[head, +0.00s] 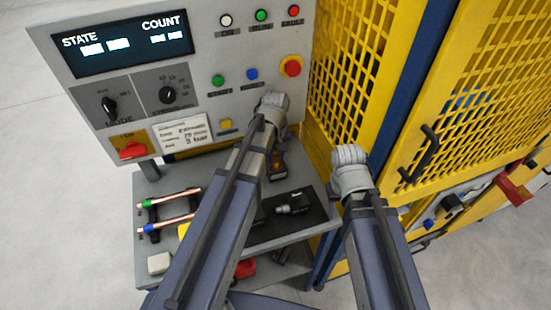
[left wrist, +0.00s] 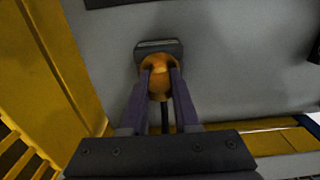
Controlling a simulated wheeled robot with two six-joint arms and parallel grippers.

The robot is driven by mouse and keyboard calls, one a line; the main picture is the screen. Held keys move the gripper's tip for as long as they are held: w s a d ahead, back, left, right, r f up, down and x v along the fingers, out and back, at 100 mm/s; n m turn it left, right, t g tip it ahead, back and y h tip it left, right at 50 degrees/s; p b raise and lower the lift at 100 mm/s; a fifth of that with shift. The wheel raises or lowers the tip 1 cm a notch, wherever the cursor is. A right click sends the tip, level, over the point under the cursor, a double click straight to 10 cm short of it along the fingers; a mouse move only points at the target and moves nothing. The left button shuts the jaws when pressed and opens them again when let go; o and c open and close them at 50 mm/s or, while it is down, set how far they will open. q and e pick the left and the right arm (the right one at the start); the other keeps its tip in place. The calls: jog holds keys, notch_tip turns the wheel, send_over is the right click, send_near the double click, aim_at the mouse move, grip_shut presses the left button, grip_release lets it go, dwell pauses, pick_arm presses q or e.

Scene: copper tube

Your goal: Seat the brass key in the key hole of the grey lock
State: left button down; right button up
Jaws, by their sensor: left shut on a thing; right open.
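My left gripper (left wrist: 160,75) is shut on a rounded orange-brass piece, which I take to be the brass key (left wrist: 159,88). A dark grey plate (left wrist: 172,44) shows just beyond the brass in the left wrist view; I cannot tell whether they touch. In the head view my left wrist hides most of the gripper, with a bit of orange (head: 277,172) below it. A small grey piece (head: 293,204) lies on the black mat and may be the grey lock; its key hole is not clear. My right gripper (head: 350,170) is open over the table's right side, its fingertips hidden.
A grey control panel (head: 205,60) stands behind the table (head: 150,185). A yellow mesh cage (head: 355,60) rises at the right. Two copper tubes (head: 170,198) rest in a dark rack at the left, above a pale block (head: 159,263). The black mat (head: 280,232) is partly covered by my left arm.

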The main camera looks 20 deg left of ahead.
pick_arm(q)
jog(key=shift+f, duration=0.15)
pick_arm(e)
jog(key=shift+f, duration=0.15)
pick_arm(q)
jog(key=c, duration=0.6)
grip_release()
jog(key=shift+c, duration=0.2)
notch_tip(320, 180, up, 12)
jog(key=p, duration=1.2)
jog(key=shift+r, duration=0.2)
jog(key=s+d+m+y, duration=0.1)
jog(key=s+d+m, duration=0.9)
jog(key=s, duration=0.4)
jog(key=shift+s+d+m, duration=0.15)
jog(key=shift+d+m, duration=0.1)
jog(key=shift+m, duration=0.05)
pick_arm(e)
notch_tip(320, 180, up, 12)
pick_arm(q)
jog(key=shift+s, duration=0.1)
